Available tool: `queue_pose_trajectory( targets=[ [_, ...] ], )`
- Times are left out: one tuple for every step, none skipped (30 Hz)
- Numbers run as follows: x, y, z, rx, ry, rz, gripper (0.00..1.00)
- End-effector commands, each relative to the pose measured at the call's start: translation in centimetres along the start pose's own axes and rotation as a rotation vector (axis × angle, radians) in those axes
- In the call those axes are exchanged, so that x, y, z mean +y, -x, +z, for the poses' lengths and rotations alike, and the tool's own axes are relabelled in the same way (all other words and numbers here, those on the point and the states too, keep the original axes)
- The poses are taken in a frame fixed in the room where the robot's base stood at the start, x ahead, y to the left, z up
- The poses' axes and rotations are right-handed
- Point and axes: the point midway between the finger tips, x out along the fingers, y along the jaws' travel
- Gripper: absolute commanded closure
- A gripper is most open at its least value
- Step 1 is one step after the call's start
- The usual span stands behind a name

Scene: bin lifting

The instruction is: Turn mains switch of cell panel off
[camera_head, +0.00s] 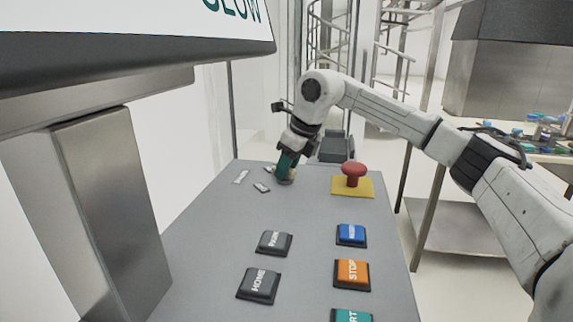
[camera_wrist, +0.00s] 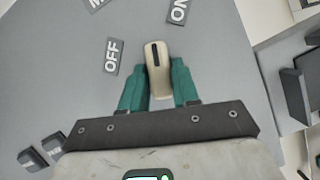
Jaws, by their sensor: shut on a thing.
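The mains switch is a beige knob (camera_wrist: 157,72) with a dark slot line, seen in the wrist view on the grey cell panel (camera_wrist: 215,60). Its slot end points up in that view, between the OFF label (camera_wrist: 112,56) at its left and the ON label (camera_wrist: 179,10) at its upper right. My gripper (camera_wrist: 157,85) has its green fingers on both sides of the knob and is shut on it. In the head view my gripper (camera_head: 287,168) is at the far end of the panel (camera_head: 215,230), and its fingers hide most of the knob.
A red emergency button (camera_head: 352,170) on a yellow plate stands right of my gripper. Nearer are HOME (camera_head: 259,285), blue (camera_head: 351,235), orange STOP (camera_head: 352,274) and green (camera_head: 351,315) buttons. A screen (camera_head: 130,45) overhangs the panel's left side. A steel table (camera_head: 460,228) stands at the right.

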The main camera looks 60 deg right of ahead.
Motion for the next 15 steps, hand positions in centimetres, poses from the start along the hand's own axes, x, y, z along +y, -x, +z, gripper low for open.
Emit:
queue_pose_trajectory(
  targets=[
    [-0.09,0.23,0.14,-0.002,0.038,0.018,1.00],
    [-0.14,0.24,0.15,-0.003,0.064,0.028,1.00],
    [-0.13,0.26,0.17,-0.003,0.100,0.043,1.00],
    [-0.14,0.25,0.17,-0.003,0.126,0.053,1.00],
    [-0.17,0.25,0.18,-0.002,0.152,0.064,1.00],
    [-0.17,0.25,0.19,-0.002,0.188,0.079,1.00],
    [-0.19,0.26,0.20,-0.002,0.215,0.090,1.00],
    [-0.19,0.27,0.22,-0.003,0.240,0.101,1.00],
    [-0.23,0.28,0.24,-0.003,0.275,0.115,1.00],
    [-0.23,0.29,0.26,-0.003,0.302,0.126,1.00],
    [-0.24,0.29,0.26,-0.003,0.328,0.137,1.00],
    [-0.29,0.28,0.26,-0.003,0.362,0.151,1.00],
    [-0.29,0.28,0.26,-0.002,0.389,0.162,1.00],
    [-0.30,0.29,0.27,-0.002,0.415,0.174,1.00],
    [-0.33,0.29,0.28,-0.002,0.451,0.188,1.00]
  ],
)
